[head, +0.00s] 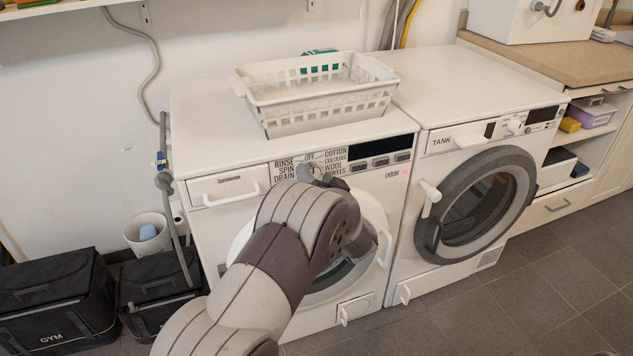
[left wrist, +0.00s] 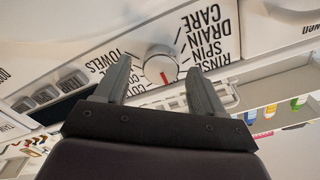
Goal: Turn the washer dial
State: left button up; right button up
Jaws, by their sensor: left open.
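The washer dial is a round white knob with a red mark (left wrist: 160,65), ringed by printed programme words on the left washer (head: 230,205). In the head view the dial (head: 312,170) shows just above my left arm's end, partly covered. My left gripper (left wrist: 160,85) is open in the left wrist view. Its two grey fingers stand apart, one on each side of the dial in the picture. I cannot tell whether they touch it. In the head view my left gripper (head: 325,177) is mostly hidden behind its wrist. My right gripper is not in view.
A white basket (head: 325,115) stands on the left washer. A second machine marked TANK (head: 437,190) stands to its right. Black GYM bags (head: 50,300) and a white bin (head: 148,238) are on the floor at the left. The tiled floor at the right is clear.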

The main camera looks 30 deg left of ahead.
pick_arm(q)
jog(key=shift+w+a, duration=0.2)
jog(key=c, duration=1.1)
jog(key=shift+o, duration=0.2)
